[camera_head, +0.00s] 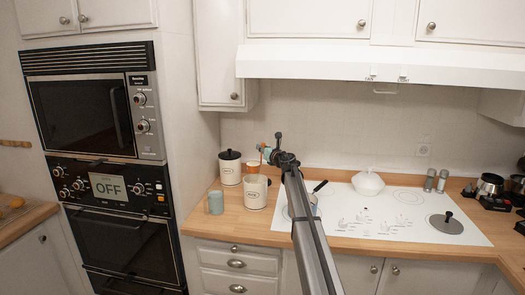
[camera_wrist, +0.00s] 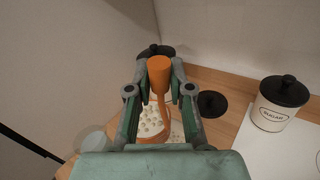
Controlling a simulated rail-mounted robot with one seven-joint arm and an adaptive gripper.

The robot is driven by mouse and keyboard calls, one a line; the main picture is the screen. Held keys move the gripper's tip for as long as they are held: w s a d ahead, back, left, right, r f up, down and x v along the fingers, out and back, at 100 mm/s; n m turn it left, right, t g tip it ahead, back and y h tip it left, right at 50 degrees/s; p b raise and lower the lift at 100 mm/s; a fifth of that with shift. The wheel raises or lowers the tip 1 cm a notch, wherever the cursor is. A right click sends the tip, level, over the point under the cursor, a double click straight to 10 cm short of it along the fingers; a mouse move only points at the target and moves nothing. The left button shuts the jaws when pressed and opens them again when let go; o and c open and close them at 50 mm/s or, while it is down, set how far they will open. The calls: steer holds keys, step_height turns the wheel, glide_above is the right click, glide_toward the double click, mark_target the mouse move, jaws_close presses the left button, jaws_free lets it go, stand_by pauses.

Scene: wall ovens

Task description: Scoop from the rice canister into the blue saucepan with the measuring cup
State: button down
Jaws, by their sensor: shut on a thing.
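My gripper (camera_wrist: 159,92) is shut on the orange measuring cup (camera_wrist: 159,66), holding it by its upright handle. The cup's lower end reaches down into or just over an open canister with pale pieces (camera_wrist: 150,122); the exact depth is hidden by the gripper. In the head view, my gripper (camera_head: 270,150) is above the open cream canister (camera_head: 256,193), whose label is too small to read. What looks like the blue saucepan (camera_head: 313,199) stands at the cooktop's left, mostly hidden behind my arm, with its black handle pointing up right.
The wrist view shows a sugar canister (camera_wrist: 275,108) and a loose black lid (camera_wrist: 211,103). A white lidded pot (camera_head: 367,183) is on the cooktop. The range hood (camera_head: 380,66) hangs above.

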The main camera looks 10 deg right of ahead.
steer(key=shift+r+p, duration=0.3)
steer(key=shift+r, duration=0.35)
